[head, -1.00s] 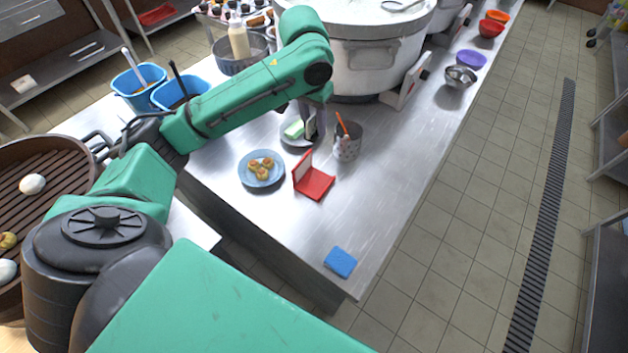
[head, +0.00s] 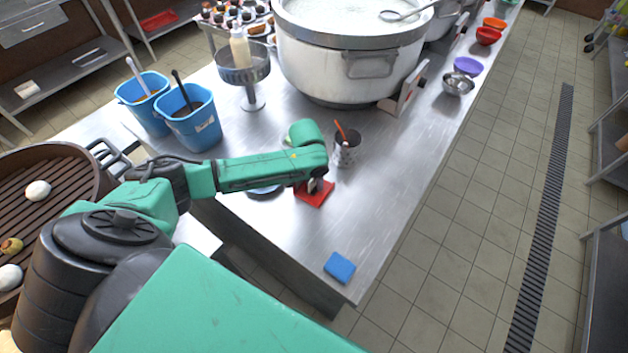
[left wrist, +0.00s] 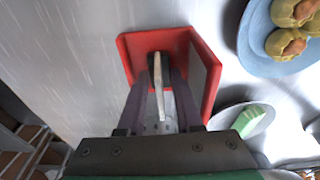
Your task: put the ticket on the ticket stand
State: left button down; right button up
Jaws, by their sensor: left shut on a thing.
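The red ticket stand (head: 318,199) sits on the steel counter, partly hidden under my left arm in the head view. In the left wrist view the stand (left wrist: 133,51) shows a flat red base with an upright back wall on the right. My left gripper (head: 315,184) is directly over the stand, pointing down. In the left wrist view my left gripper (left wrist: 160,88) is shut on the thin pale ticket (left wrist: 158,72), held edge-on between the fingers above the base. Whether the ticket touches the stand I cannot tell. My right gripper is not in view.
A blue plate of dumplings (left wrist: 285,40) lies beside the stand, and a small plate with a green-white block (left wrist: 248,121) is close by. A speckled cup (head: 345,153) stands behind the stand. A large stockpot (head: 350,70) is further back. A blue sponge (head: 340,267) lies near the front corner.

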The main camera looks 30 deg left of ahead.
aim_at(311, 181)
pick_arm(q)
jog(key=c, duration=0.9)
grip_release()
jog(key=shift+f, duration=0.1)
jog(key=shift+o, duration=0.2)
jog(key=r, duration=0.4)
jog(key=s+r, duration=0.1)
jog(key=r, duration=0.7)
jog(key=shift+s+r, duration=0.1)
jog(key=shift+s, duration=0.3)
